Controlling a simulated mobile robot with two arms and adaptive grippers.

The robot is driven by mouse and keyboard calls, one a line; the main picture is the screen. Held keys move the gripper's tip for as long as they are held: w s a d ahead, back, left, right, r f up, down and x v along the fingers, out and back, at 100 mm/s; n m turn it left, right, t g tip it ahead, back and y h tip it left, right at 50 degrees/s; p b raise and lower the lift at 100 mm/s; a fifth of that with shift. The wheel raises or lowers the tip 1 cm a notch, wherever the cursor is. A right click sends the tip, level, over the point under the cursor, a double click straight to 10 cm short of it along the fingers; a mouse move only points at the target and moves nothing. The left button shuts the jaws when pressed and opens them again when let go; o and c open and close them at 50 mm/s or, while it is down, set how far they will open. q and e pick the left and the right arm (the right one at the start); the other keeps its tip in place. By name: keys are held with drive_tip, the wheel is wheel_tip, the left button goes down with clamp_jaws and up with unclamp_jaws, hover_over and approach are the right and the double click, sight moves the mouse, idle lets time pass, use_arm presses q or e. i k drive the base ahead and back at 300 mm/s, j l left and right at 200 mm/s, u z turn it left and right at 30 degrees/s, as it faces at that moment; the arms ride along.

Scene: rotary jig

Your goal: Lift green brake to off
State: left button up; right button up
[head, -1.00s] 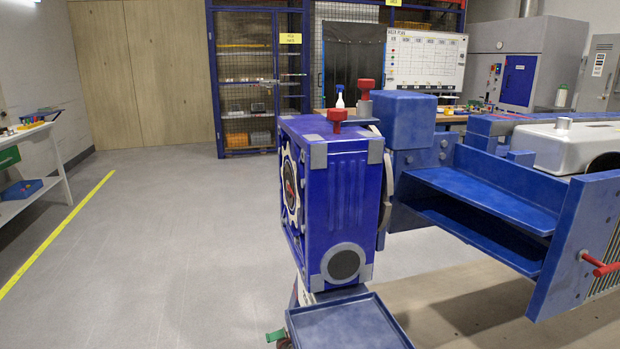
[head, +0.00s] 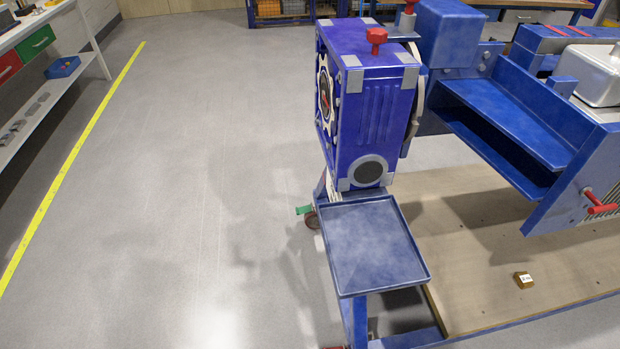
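A small green brake lever (head: 303,210) sticks out to the left, low on the blue jig stand. It sits just above a dark caster wheel (head: 312,221), beside the left edge of the blue tray (head: 374,244). Its exact tilt is too small to tell. A red piece (head: 334,347), perhaps another brake lever, shows at the bottom edge, partly cut off. Neither of my grippers is in the head view.
The blue gearbox-like unit (head: 372,120) with a red knob (head: 376,37) stands above the tray. A wooden platform (head: 480,240) with a small brown block (head: 523,280) lies right. Open grey floor is left, with a yellow line (head: 75,165) and shelf bench (head: 50,95).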

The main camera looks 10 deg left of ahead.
sight(308, 208)
drive_tip(key=i+j+z, duration=0.1)
drive_tip(key=z, duration=0.25)
drive_tip(key=j+z, duration=0.2)
drive_tip(key=z, duration=0.15)
drive_tip(key=i+j+z, duration=0.1)
drive_tip(key=z, duration=0.3)
drive_tip(key=i+j+z, duration=0.1)
drive_tip(key=j+z, duration=0.2)
drive_tip(key=j, duration=1.25)
drive_tip(key=j+z, duration=0.3)
drive_tip(key=j, duration=1.25)
drive_tip(key=k, duration=0.05)
